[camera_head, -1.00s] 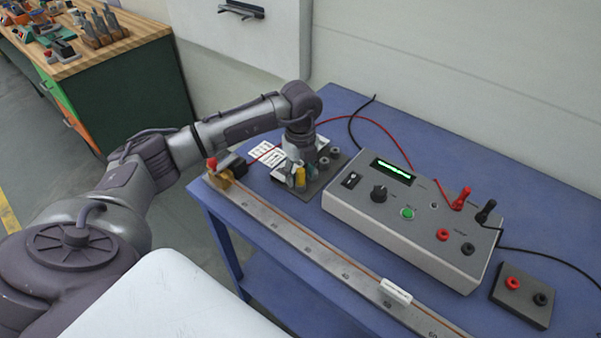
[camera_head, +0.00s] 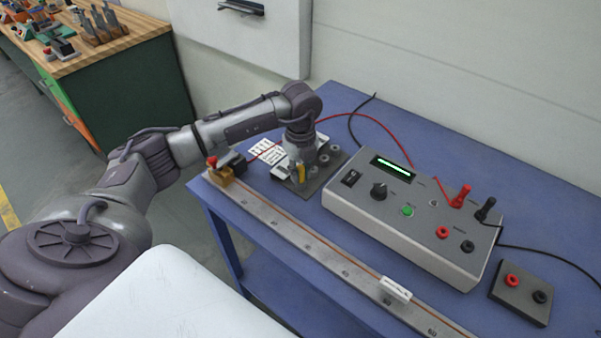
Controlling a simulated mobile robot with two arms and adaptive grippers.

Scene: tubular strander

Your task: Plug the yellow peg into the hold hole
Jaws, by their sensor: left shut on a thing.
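The yellow peg (camera_head: 301,173) shows between the fingers of my left gripper (camera_head: 298,174). The gripper points down and is shut on the peg, over the left part of a dark grey plate (camera_head: 321,182) on the blue table. The plate carries grey round sockets (camera_head: 323,159) to the right of the gripper. The gripper hides the plate just under and behind it, so I cannot tell which hole is the hold hole or whether the peg is in one. My right gripper is not in view.
A grey meter box (camera_head: 400,222) stands right of the plate, with red and black leads. A long metal ruler bar (camera_head: 310,245) runs along the table's front edge. A small black socket block (camera_head: 520,294) is at the far right.

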